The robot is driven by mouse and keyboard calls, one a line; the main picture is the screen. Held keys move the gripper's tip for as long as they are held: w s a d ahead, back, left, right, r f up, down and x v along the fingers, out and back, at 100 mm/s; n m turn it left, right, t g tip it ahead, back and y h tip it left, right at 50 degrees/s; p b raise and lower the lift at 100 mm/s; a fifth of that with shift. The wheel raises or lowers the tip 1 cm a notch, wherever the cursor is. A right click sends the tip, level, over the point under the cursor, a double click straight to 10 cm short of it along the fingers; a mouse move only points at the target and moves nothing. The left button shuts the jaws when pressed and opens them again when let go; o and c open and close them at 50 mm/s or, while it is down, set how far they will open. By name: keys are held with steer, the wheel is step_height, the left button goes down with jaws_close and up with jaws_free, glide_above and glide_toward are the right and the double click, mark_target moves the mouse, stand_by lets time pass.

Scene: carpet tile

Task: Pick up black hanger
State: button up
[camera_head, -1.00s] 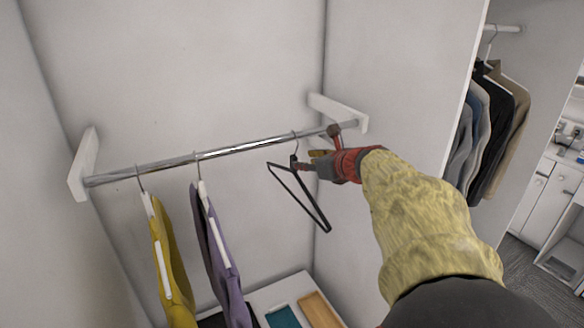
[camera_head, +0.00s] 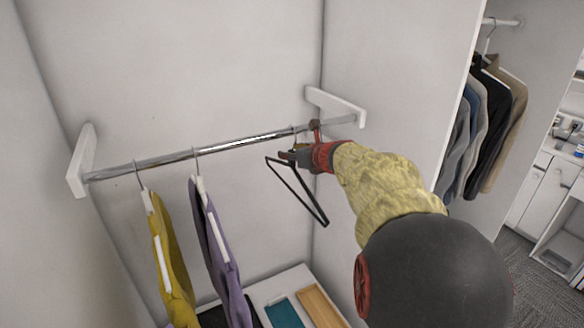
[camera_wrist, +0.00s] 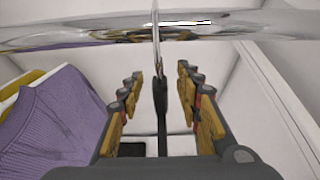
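The black hanger (camera_head: 305,197) hangs from the metal rod (camera_head: 240,144) near its right end, to the right of the clothes. My gripper (camera_head: 290,157) is at the top of the hanger, just below the rod. In the wrist view my gripper (camera_wrist: 157,100) is open. Its two yellow-padded fingers stand on either side of the black hanger's neck (camera_wrist: 161,100), with a gap on both sides. The hook rises to the rod (camera_wrist: 225,28) at the top of that view. The lower part of the hanger is hidden there.
A yellow garment (camera_head: 172,260) and a purple garment (camera_head: 222,255) hang left on white hangers; the purple one (camera_wrist: 55,130) is close left in the wrist view. A white bracket (camera_head: 337,106) holds the rod's right end. Below are a teal box (camera_head: 285,313) and a wooden tray (camera_head: 320,305).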

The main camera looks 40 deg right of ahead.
steer(key=shift+c, duration=0.6)
steer(key=c, duration=0.8)
